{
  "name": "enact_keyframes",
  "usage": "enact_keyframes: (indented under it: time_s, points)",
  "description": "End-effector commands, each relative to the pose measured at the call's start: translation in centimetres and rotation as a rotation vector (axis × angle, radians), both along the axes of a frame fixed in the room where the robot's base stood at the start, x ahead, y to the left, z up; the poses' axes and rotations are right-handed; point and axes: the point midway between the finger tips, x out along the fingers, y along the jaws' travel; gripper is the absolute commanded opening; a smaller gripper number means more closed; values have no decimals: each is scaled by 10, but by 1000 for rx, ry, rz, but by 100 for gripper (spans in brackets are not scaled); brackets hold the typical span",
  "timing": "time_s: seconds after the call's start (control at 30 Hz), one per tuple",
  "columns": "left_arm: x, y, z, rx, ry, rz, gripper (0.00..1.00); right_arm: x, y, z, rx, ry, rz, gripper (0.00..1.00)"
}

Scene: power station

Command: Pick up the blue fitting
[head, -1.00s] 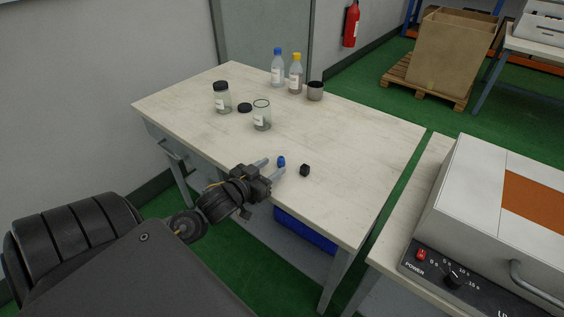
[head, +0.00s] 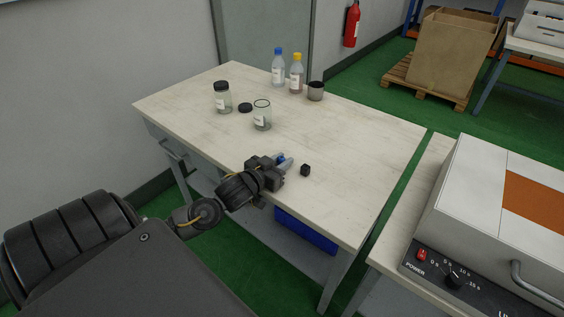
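The small blue fitting (head: 281,157) is near the front edge of the pale table, partly hidden by my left gripper. My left gripper (head: 285,160) comes in from the left, low over the table. Its two grey fingers are close together with the fitting between them, and they look shut on it. I cannot tell whether the fitting is clear of the tabletop. My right gripper does not show.
A small black block (head: 305,170) lies just right of the gripper. Farther back stand an open glass jar (head: 262,117), a black-lidded jar (head: 222,98), a loose black lid (head: 245,107), two bottles (head: 278,70) and a dark cup (head: 315,92). The table's right part is clear.

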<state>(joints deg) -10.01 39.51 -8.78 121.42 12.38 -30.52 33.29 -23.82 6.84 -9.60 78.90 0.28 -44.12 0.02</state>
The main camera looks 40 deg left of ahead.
Motion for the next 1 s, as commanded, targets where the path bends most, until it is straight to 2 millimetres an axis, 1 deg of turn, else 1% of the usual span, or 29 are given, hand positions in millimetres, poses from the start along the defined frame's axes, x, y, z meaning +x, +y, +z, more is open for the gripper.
enact_keyframes:
  time_s: [0.03, 0.13, 0.17, 0.53, 0.67, 0.73, 0.77, 0.8, 0.87, 1.0]
  points:
    - [0, 0, 0, 0, 0, 0, 15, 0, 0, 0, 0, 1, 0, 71]
    - [0, 0, 0, 0, 0, 0, 2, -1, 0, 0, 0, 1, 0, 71]
    - [0, 0, 0, 0, 0, 0, 1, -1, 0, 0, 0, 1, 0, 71]
    - [0, 0, 1, 0, 0, 0, 0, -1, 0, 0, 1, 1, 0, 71]
    - [0, 0, 9, 0, -2, -1, 0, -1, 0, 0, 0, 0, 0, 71]
    - [0, 0, 16, 1, -2, -1, 0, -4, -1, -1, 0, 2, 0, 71]
    - [-2, 0, 17, 0, 0, -1, 0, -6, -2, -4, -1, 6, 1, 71]
    - [-9, -1, 14, -1, 3, -1, 0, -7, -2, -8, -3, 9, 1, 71]
    - [-20, -1, 13, -1, 4, -1, 0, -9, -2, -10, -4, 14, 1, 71]
    - [-53, -2, 13, -2, 5, -2, 0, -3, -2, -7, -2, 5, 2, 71]
